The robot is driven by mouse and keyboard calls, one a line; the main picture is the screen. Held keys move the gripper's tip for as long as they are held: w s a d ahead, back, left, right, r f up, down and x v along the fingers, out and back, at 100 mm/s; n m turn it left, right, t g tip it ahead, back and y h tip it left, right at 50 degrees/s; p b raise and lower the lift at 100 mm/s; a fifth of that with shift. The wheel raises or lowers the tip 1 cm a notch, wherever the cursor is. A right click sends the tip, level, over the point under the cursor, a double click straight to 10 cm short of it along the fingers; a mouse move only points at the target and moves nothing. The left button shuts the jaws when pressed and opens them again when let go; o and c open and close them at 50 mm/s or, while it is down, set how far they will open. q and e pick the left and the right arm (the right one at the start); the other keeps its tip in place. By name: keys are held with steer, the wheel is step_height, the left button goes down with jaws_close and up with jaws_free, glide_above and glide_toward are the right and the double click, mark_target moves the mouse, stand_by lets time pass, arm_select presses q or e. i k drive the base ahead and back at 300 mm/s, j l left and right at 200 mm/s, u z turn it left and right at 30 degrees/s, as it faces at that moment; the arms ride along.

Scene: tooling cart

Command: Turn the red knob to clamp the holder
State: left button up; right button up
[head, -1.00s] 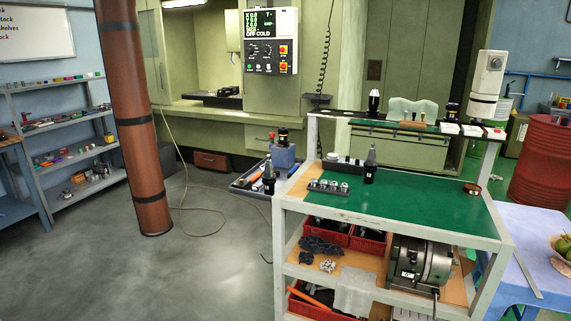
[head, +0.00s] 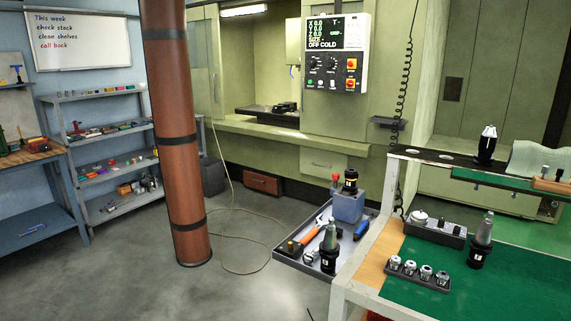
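A small red knob (head: 335,178) stands up at the left of a blue-grey clamping block (head: 349,206). A black holder with a yellow band (head: 350,182) sits upright in the top of the block. I cannot tell from here whether it is clamped. The block stands at the back of a grey side tray (head: 289,258) on the left of the tooling cart. Neither of my grippers is in view.
The tray also holds an orange-handled tool (head: 312,230), a black tool holder with a grey cone (head: 329,246) and a blue item (head: 361,230). The cart's green top (head: 415,302) carries collets and another holder (head: 480,244). A brown pillar (head: 176,140) stands left; the floor between is mostly clear.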

mark_target(335, 177)
steer(key=i+j+u, duration=0.15)
steer(key=i+u, duration=0.25)
steer(key=i, duration=0.35)
steer(key=i+l+u, duration=0.1)
steer(key=i+u, duration=0.3)
steer(key=i, duration=0.35)
steer(key=i+z, duration=0.3)
steer(key=i, duration=0.2)
steer(key=i+j+z, duration=0.35)
steer(key=i, duration=0.15)
steer(key=i+j+z, duration=0.3)
steer(key=i, duration=0.2)
